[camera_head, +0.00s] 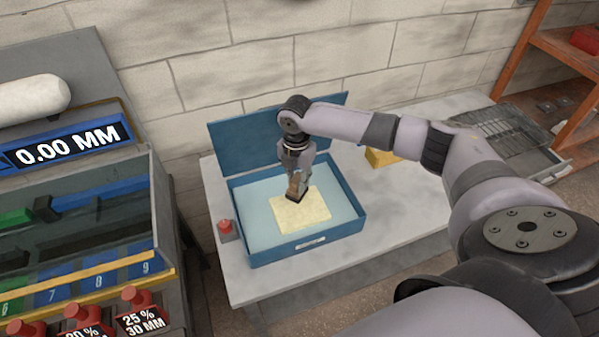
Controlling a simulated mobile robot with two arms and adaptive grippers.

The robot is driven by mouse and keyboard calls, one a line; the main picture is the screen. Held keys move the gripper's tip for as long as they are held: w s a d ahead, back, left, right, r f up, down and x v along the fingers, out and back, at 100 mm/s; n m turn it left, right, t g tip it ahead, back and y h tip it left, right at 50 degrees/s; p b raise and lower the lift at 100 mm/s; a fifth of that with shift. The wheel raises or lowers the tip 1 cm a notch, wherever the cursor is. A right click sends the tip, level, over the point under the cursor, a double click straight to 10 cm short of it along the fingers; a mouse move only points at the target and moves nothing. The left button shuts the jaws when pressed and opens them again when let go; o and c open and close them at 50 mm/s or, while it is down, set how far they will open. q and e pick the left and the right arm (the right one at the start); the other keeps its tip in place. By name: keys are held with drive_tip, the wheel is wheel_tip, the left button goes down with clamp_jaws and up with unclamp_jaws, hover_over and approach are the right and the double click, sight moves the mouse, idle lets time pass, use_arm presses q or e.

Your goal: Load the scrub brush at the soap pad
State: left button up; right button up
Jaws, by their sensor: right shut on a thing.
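The soap pad (308,212) is a pale yellow square lying in a blue open box (262,258) with a light blue inside. My right gripper (297,180) points down over the pad's upper left part. It is shut on the scrub brush (297,198), which shows as a small brown block with a dark lower end. The brush is at the pad, but I cannot tell whether it touches it. The gripper hides part of the brush. My left gripper is not in view.
The box stands on a grey table (400,262), its lid (240,140) raised behind. A red button (225,227) is left of it. A yellow object (380,157) and a wire rack (505,135) lie to the right. A bench with a "0.00 MM" display (68,145) stands at left.

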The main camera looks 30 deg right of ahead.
sight(300, 196)
drive_tip(key=shift+d+f+n, duration=0.15)
drive_tip(key=shift+d+n, duration=0.25)
drive_tip(key=shift+f, duration=0.2)
wheel_tip(300, 196, down, 6)
drive_tip(key=b, duration=0.6)
drive_tip(key=shift+r, duration=0.2)
drive_tip(key=shift+f+b, duration=0.4)
drive_tip(key=shift+f, duration=0.1)
idle(0.4)
drive_tip(key=shift+s+f+p, duration=0.1)
drive_tip(key=shift+s+p, duration=0.05)
drive_tip(key=shift+p, duration=0.15)
idle(1.5)
wheel_tip(300, 196, up, 7)
drive_tip(key=p, duration=0.7)
idle(0.7)
